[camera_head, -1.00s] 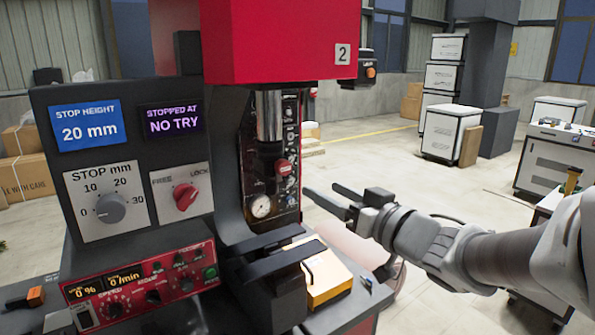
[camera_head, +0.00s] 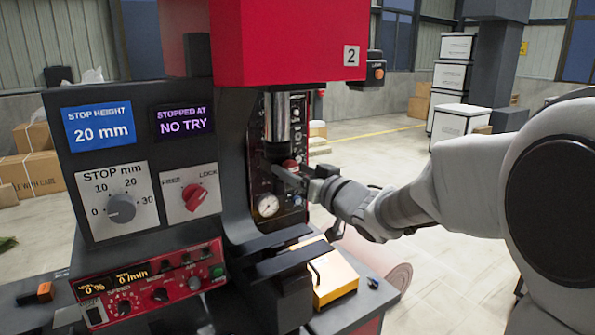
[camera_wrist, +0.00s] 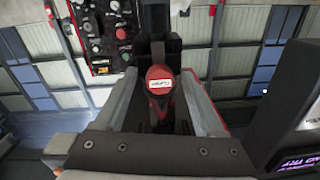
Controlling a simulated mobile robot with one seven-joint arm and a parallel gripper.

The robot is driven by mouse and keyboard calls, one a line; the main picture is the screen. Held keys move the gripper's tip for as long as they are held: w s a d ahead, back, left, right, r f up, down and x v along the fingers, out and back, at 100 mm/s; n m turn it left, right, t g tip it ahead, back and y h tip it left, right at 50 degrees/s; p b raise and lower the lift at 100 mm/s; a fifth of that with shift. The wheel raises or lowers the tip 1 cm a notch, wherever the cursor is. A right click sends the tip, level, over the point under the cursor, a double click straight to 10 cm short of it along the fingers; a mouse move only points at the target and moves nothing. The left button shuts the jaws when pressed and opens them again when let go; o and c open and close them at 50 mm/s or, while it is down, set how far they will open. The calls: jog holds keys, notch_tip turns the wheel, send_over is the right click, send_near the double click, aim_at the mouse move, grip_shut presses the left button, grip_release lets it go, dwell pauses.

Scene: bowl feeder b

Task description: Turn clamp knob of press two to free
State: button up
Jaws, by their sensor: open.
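Press two's panel has a red clamp knob (camera_head: 195,197) between the FREE and LOCK marks, its pointer toward LOCK at the upper right. My gripper (camera_head: 283,177) is well right of that knob, at the press column beside the ram (camera_head: 277,120). It is open. A red round part with a white label (camera_head: 290,165) is at the column by my fingertips. In the wrist view, a red part with a white label (camera_wrist: 160,82) shows between my two fingers; contact cannot be told.
The stop knob (camera_head: 121,208) and a red control box (camera_head: 150,287) are at left. The red press head (camera_head: 290,45) overhangs.

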grip_shut()
jog(key=shift+n+b, duration=0.3)
jog(key=shift+b, duration=0.05)
jog(key=n+b, duration=0.3)
jog(key=shift+f+n, duration=0.15)
jog(key=shift+n, duration=0.15)
jog(key=n+b, duration=0.3)
jog(key=n, duration=0.1)
jog(key=n+b, duration=0.2)
jog(key=n, duration=0.2)
jog(key=shift+n+h+b, duration=0.3)
jog(key=shift+n, duration=0.1)
jog(key=n+b, duration=0.2)
jog(key=n, duration=0.2)
jog(key=shift+r, duration=0.2)
jog(key=shift+n+b, duration=0.3)
jog(key=shift+n, duration=0.1)
